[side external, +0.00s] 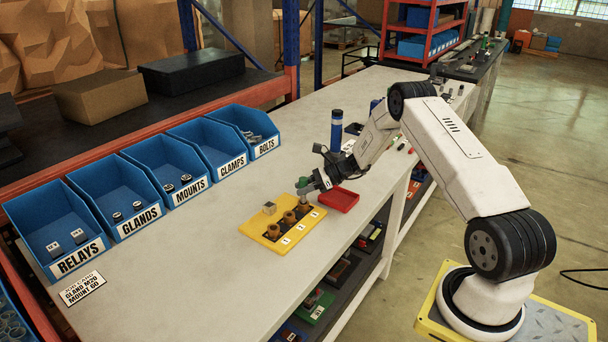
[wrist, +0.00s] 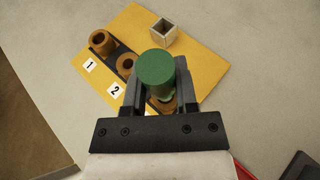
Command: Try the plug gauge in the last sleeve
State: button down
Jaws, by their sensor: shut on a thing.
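The yellow board (side external: 262,238) lies on the bench with a row of brown sleeves. In the wrist view sleeve 1 (wrist: 102,42) and sleeve 2 (wrist: 126,64) stand clear with open bores. The last sleeve (side external: 303,208) is at the row's far end; in the wrist view it is mostly hidden under my gripper. My gripper (wrist: 158,84) is shut on the plug gauge, whose green end (wrist: 155,67) faces the wrist camera. In the side view my gripper (side external: 306,188) holds the gauge upright over the last sleeve. I cannot tell whether its grey lower end has entered the bore.
A hollow grey square block (wrist: 163,32) stands on the board behind the sleeves; it also shows in the side view (side external: 270,208). A red tray (side external: 339,200) lies right of the board. Blue labelled bins (side external: 130,200) line the back.

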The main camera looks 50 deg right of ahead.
jog(key=shift+f, duration=1.05)
dwell(1.2)
